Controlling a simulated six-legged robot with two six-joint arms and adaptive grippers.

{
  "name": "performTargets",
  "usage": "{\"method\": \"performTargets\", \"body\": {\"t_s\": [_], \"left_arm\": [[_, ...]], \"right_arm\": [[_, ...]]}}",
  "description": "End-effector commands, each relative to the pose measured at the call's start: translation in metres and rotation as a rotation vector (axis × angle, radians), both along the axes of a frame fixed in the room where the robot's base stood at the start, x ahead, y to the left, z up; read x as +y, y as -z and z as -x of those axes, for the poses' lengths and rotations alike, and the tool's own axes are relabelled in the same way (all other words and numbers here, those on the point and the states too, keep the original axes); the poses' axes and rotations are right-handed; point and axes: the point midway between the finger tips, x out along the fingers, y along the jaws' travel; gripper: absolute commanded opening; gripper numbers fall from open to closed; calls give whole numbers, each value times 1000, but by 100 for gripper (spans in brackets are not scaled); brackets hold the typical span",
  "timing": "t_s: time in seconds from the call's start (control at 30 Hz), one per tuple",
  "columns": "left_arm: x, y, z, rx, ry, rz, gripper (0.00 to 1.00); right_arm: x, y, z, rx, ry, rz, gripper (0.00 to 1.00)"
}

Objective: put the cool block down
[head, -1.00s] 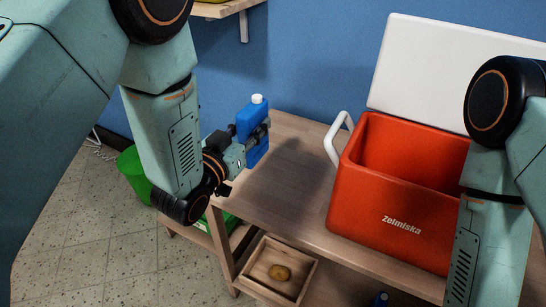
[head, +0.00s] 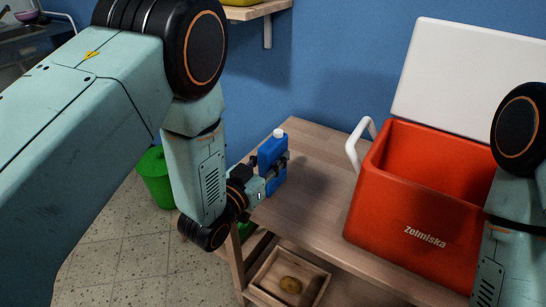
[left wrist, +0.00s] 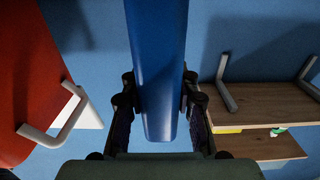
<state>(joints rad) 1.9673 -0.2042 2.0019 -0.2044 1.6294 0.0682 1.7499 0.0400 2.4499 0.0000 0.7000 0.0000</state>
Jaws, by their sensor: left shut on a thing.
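The cool block (head: 267,154) is a blue, flat bottle-like block with a white cap. It is upright at the left end of the wooden table (head: 310,185). My left gripper (head: 275,172) is shut on the block. In the left wrist view the block (left wrist: 158,70) stands between the two fingers of the gripper (left wrist: 160,100). I cannot tell whether its base touches the tabletop. My right arm shows at the right edge of the head view, but its gripper is out of view.
An open red cooler box (head: 410,215) with a white handle (head: 358,145) and raised white lid (head: 470,80) stands right of the block. Tabletop between them is clear. A green bin (head: 155,178) stands left.

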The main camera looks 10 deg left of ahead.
Motion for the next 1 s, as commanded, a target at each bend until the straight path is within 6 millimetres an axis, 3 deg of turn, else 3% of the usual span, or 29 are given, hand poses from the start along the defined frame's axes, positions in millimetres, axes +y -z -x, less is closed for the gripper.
{"method": "performTargets", "body": {"t_s": [0.03,0.07,0.3,0.67,1.0], "left_arm": [[0,1,0,-3,0,1,0],[0,2,0,0,0,0,32],[0,1,0,0,0,0,52],[0,-3,0,0,0,0,52],[25,-2,57,6,-4,2,52]], "right_arm": [[0,2,0,0,0,0,40],[0,1,0,0,0,0,40],[0,1,0,0,0,0,40],[0,-2,0,0,0,0,40],[0,-11,0,0,0,0,40]]}}
